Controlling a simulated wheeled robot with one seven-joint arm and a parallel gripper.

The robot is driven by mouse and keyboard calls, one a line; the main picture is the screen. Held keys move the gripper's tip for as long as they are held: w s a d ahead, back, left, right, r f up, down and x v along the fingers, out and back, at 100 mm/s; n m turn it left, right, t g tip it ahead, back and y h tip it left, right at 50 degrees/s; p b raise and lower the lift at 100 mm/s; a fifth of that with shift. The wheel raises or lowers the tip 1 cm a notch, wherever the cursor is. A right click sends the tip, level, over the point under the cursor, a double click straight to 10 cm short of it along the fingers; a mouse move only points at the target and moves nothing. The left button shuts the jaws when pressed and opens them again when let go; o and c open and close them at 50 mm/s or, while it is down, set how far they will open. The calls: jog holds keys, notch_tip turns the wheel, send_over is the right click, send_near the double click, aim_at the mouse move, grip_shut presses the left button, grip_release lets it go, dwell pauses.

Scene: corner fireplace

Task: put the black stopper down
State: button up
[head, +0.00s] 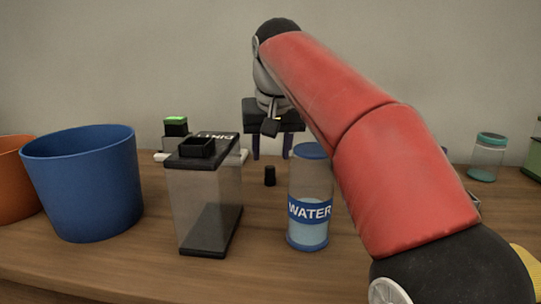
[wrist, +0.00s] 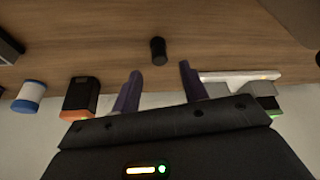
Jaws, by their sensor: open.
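The black stopper (head: 270,176) stands on the wooden table, between the clear box and the water bottle in the head view. It also shows in the wrist view (wrist: 158,50), beyond the fingertips and between their lines. My gripper (head: 271,147) is above and behind the stopper in the head view, with its fingers apart. In the wrist view my gripper (wrist: 160,70) has two purple fingers spread wide with nothing between them. The stopper is apart from both fingers.
A clear box with a black lid (head: 203,196) and a blue-labelled water bottle (head: 310,196) flank the stopper. A blue bucket (head: 86,184) and an orange bucket (head: 14,178) stand left. A teal-lidded jar (head: 486,158) is at the right. A white power strip (wrist: 240,76) lies near one finger.

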jog(key=p+v, duration=0.2)
jog(key=v, duration=0.6)
